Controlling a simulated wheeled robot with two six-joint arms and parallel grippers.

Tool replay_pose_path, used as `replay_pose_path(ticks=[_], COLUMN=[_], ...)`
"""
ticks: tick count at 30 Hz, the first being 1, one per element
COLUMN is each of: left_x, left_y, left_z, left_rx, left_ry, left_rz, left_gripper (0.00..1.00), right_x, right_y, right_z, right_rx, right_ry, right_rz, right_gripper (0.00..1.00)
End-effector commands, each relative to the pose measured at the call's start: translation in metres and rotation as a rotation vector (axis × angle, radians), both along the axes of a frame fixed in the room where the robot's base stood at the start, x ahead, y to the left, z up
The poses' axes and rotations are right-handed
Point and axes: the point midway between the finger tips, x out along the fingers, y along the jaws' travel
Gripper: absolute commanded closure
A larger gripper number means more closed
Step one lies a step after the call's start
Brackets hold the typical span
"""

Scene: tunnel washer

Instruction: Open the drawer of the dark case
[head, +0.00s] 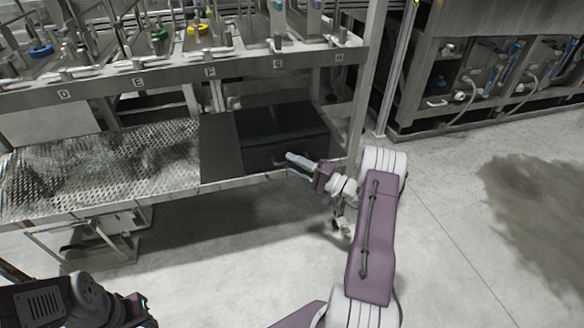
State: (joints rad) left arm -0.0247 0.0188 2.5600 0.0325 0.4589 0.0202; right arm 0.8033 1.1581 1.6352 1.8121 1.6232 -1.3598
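The dark case (284,131) is a black box on the lower shelf of the metal rack, near the shelf's right end. Its front, with the drawer, faces me, and the right part of that front is partly covered by my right gripper.
The lower shelf (100,160) has a perforated, shiny plate on its left part and a dark flat panel (219,146) beside the case. The upper shelf (180,68) carries lettered stations with valves. A rack post stands right of the case. The floor (440,210) at right is clear, with a dark stain.

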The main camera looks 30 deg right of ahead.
Motion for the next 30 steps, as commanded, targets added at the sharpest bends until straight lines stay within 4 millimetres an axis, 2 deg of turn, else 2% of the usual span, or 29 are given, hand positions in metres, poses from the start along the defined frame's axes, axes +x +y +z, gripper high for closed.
replay_pose_path(ticks=[9, 10, 13, 14, 30], left_x=[0.0000, 0.0000, 0.0000, 0.0000, 0.0000], left_y=[-0.0001, -0.0001, -0.0001, -0.0001, -0.0001], left_z=[-0.0027, -0.0027, -0.0027, -0.0027, -0.0027], left_rx=[0.000, 0.000, 0.000, 0.000, 0.000], left_ry=[0.000, 0.000, 0.000, 0.000, 0.000], left_rz=[0.000, 0.000, 0.000, 0.000, 0.000], left_gripper=[0.64, 0.64, 0.64, 0.64, 0.64], right_x=[0.0061, 0.0060, 0.0060, 0.0060, 0.0057], right_y=[0.0040, 0.0039, 0.0039, 0.0039, 0.0040], right_z=[0.0021, 0.0019, 0.0018, 0.0018, 0.0014], right_rx=[0.001, 0.001, 0.001, 0.001, 0.001], right_ry=[0.000, 0.000, 0.001, 0.001, 0.001], right_rz=[0.000, 0.000, 0.000, 0.000, 0.001], right_gripper=[0.66, 0.69, 0.96, 1.00, 1.00])
